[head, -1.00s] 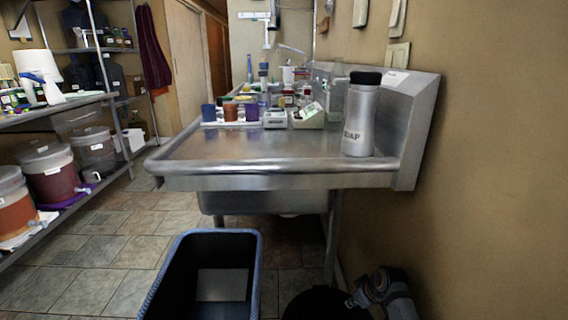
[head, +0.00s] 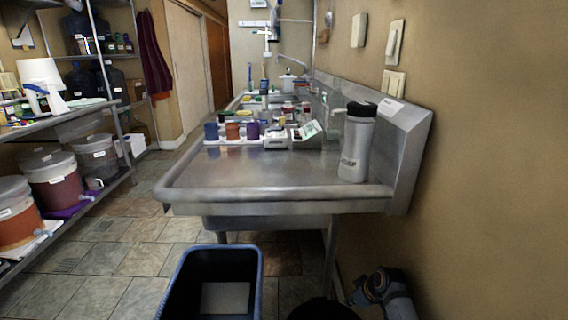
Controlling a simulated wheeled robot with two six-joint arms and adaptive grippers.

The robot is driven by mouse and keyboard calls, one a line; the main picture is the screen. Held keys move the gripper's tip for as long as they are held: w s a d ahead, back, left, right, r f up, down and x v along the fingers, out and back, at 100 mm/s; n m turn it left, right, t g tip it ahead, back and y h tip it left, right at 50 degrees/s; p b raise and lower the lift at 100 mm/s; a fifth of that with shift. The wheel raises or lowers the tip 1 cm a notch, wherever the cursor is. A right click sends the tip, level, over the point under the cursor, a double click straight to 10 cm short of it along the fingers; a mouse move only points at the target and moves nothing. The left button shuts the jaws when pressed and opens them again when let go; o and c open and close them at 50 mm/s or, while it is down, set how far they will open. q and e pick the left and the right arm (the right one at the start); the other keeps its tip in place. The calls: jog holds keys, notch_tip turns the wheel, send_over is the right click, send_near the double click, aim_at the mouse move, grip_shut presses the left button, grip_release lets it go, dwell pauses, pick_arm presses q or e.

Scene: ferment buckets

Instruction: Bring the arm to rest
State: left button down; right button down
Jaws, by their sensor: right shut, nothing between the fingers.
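My right arm shows low at the right, with its grey and black parts (head: 380,287) near the wall and below the sink counter's right end. The right gripper there is small and dark, and it is shut with nothing held. It is apart from the counter and from the blue bin. My left gripper is not in view.
A steel sink counter (head: 265,178) fills the middle, with a grey soap bottle (head: 357,150) on its right and several cups and small items behind. A blue-rimmed bin (head: 180,283) stands on the floor in front. Shelves with buckets (head: 55,185) line the left. Tiled floor between is clear.

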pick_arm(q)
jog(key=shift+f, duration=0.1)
pick_arm(e)
jog(key=shift+f, duration=0.1)
